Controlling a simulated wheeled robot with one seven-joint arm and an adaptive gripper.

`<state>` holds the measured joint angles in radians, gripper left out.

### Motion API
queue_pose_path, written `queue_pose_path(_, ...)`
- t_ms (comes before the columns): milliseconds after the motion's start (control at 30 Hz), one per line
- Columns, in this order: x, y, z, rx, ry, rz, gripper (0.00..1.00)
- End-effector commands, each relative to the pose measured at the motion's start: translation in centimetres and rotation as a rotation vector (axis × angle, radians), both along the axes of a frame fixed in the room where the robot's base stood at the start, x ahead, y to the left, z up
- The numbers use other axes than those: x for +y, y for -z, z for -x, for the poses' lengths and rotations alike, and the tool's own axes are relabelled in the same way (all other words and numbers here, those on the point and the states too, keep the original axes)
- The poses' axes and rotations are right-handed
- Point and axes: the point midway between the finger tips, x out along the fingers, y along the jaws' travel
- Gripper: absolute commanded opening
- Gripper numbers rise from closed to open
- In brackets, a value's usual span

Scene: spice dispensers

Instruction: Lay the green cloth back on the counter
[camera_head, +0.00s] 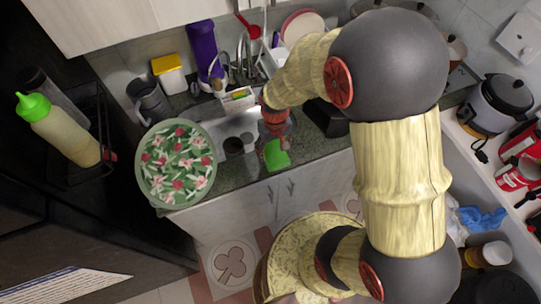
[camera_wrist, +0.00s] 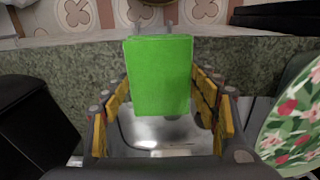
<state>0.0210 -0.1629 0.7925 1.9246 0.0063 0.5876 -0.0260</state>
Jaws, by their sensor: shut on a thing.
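The green cloth (camera_head: 277,156) is a small bright green rectangle at the front edge of the sink and counter. It also shows in the wrist view (camera_wrist: 160,75), spanning the space between the yellow finger pads. My gripper (camera_head: 275,132) is shut on the cloth, above the front of the sink. The gripper (camera_wrist: 162,100) also shows in the wrist view, with a finger on each side of the cloth. The grey-green speckled counter (camera_head: 312,147) runs on both sides of the sink. I cannot tell whether the cloth touches the counter.
The metal sink (camera_wrist: 155,135) lies under the gripper. A round floral tray (camera_head: 177,163) is on the counter at left, and a dark box (camera_head: 327,118) is at right. The counter strip between sink and box is clear. A faucet (camera_head: 240,70) stands behind.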

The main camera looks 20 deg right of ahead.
Motion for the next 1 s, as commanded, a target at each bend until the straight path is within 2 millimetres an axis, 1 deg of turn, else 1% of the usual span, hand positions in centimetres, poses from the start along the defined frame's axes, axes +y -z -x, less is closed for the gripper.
queue_pose_path(267, 0.7, 1.6, -1.1, 0.002, -0.001, 0.0, 0.35)
queue_pose_path(400, 0.7, 3.7, -1.1, 0.003, 0.0, 0.0, 0.35)
queue_pose_path(500, 0.7, 4.7, -1.1, 0.001, 0.0, 0.0, 0.35)
queue_pose_path(733, 0.7, 4.6, -1.2, -0.001, 0.0, 0.0, 0.35)
queue_pose_path(867, 0.7, 5.0, -1.2, 0.0, 0.0, 0.0, 0.35)
queue_pose_path(900, 0.7, 5.0, -1.2, 0.0, 0.0, 0.0, 0.6)
queue_pose_path(1000, 0.7, 4.9, -1.2, 0.0, 0.0, 0.0, 0.66)
